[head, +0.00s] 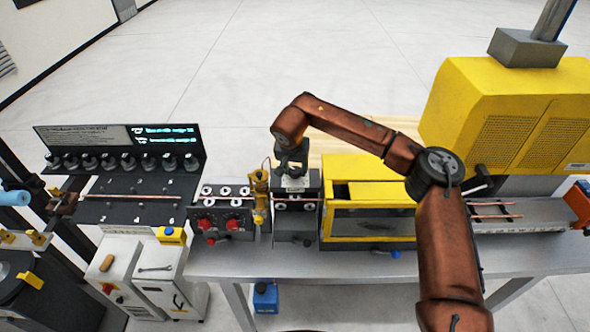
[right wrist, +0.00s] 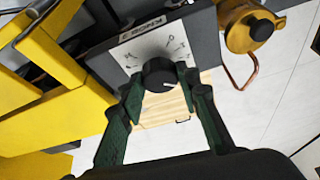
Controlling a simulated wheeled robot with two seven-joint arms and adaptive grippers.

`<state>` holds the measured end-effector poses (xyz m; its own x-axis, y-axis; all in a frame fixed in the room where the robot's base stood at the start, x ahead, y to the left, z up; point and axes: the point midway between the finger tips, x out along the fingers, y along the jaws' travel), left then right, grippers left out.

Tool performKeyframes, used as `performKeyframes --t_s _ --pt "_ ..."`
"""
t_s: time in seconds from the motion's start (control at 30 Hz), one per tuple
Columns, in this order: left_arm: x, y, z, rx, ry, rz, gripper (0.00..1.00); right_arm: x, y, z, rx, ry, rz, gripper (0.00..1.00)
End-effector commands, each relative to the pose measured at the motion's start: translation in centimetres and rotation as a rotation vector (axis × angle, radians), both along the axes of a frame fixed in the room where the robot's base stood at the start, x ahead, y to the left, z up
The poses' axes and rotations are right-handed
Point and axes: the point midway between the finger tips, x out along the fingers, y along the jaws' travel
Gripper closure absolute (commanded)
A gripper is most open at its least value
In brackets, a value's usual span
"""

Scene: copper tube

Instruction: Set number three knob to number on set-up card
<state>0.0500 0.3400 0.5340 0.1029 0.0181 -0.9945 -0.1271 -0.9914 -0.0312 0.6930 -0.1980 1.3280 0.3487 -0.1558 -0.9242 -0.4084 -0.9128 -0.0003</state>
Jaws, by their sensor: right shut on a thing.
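My right gripper (right wrist: 163,88) is shut on the knob, with a green finger on each side. In the head view the right gripper (head: 291,165) is over the dark block unit (head: 296,226) and hides the knob. A panel with small text and a lit display (head: 166,134) stands at the left; I cannot read it or tell a set-up card there. My left gripper is not in view.
A yellow-framed unit (head: 372,238) stands just right of the dark block, and a yellow valve-like part (head: 260,190) just left. A box with red knobs (head: 222,222) is farther left. A large yellow machine (head: 510,120) fills the right. Open floor (head: 290,50) lies behind the table.

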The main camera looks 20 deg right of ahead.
Motion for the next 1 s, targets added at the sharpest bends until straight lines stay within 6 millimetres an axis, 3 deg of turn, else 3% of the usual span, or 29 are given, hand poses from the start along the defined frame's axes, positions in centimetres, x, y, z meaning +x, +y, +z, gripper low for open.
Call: performKeyframes --t_s 0.47,1.0 --pt "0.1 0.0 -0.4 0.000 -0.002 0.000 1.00 0.3 0.3 0.1 -0.002 -0.001 -0.348 0.94" --pt "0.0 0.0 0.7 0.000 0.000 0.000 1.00 0.6 0.4 0.2 0.000 -0.003 -0.782 0.94"
